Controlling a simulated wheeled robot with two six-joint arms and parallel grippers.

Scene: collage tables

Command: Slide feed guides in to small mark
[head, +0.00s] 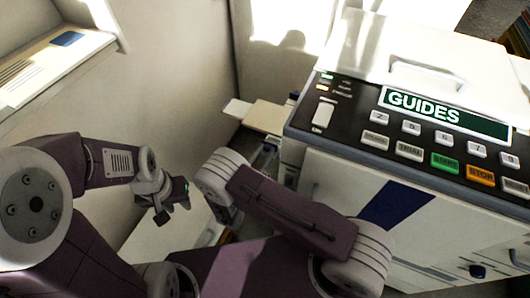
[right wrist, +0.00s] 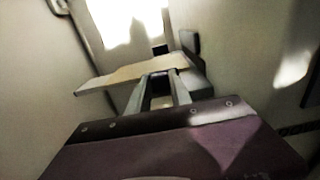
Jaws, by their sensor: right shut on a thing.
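The copier-like machine (head: 345,178) has a "GUIDES" display on its panel. A pale feed tray (head: 266,117) juts from its left side, and it also shows in the right wrist view (right wrist: 125,77). A dark upright piece (right wrist: 190,42), apparently one feed guide, stands at the tray's far side. My right gripper (right wrist: 162,88) reaches the tray's near edge, shut on a small dark piece, apparently the other feed guide, mostly hidden between its fingers. I cannot make out the small mark. My left gripper (head: 170,208) hangs left of the tray, apart from it; its opening is unclear.
The panel carries several buttons, including a green one (head: 445,162) and an orange one (head: 480,175). A pale wall stands behind the tray. A ledge with a blue patch (head: 66,39) is at upper left. Free space lies between my left gripper and the tray.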

